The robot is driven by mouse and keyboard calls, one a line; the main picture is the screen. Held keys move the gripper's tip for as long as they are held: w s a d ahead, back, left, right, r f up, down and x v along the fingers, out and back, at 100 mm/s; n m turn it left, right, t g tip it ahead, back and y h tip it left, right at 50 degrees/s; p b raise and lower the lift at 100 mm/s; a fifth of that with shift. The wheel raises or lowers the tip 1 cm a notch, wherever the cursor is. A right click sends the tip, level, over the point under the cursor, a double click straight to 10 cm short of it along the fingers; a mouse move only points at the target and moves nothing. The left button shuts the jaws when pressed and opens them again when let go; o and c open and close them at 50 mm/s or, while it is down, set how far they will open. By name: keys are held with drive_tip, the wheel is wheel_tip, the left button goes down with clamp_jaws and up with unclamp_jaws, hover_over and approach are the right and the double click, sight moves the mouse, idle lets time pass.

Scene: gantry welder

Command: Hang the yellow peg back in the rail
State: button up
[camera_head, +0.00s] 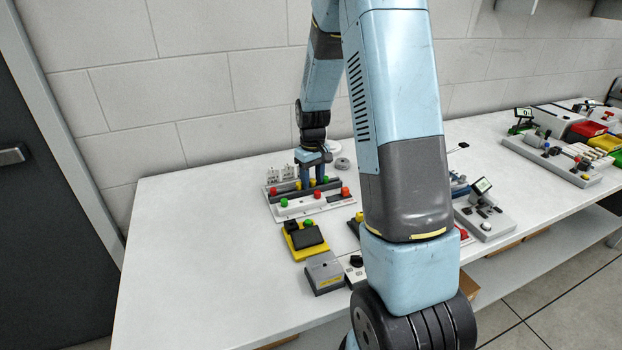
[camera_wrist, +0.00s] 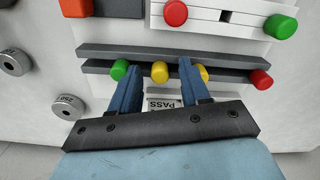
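The dark rail (camera_wrist: 225,69) is a pair of grey bars with coloured peg heads along it; it also shows in the head view (camera_head: 332,185). One yellow peg (camera_wrist: 160,72) shows between my fingers, with a gap on each side. A second yellow peg (camera_wrist: 204,73) is partly hidden by my right-hand finger. A green peg (camera_wrist: 119,69) sits beside my left-hand finger, and a red peg (camera_wrist: 261,79) is at the rail's right end. My gripper (camera_wrist: 158,74) is open, its blue fingers pointing down at the rail. It also shows in the head view (camera_head: 313,176). Finger depth against the rail is unclear.
A white block (camera_head: 302,206) with red and green knobs lies along the rail's front. A yellow-and-black box (camera_head: 301,239) and a grey box (camera_head: 324,272) stand nearer the camera. Grey discs (camera_wrist: 68,107) lie beside the panel. The table's left side is clear.

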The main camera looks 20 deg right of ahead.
wheel_tip(320, 180, up, 14)
drive_tip(key=shift+f, duration=0.1)
idle(0.7)
idle(0.4)
drive_tip(key=s+a+r+m+t, duration=0.1)
drive_tip(key=s+a+r+t, duration=0.25)
drive_tip(key=s+r, duration=0.85)
drive_tip(key=s+a, duration=0.1)
drive_tip(key=s, duration=0.4)
drive_tip(key=s+r+m+t, duration=0.1)
drive_tip(key=s, duration=0.5)
drive_tip(key=s+a+m+t, duration=0.1)
drive_tip(key=s, duration=0.5)
drive_tip(key=shift+a+r, duration=0.3)
drive_tip(key=shift+r, duration=0.1)
drive_tip(key=shift+c, duration=0.5)
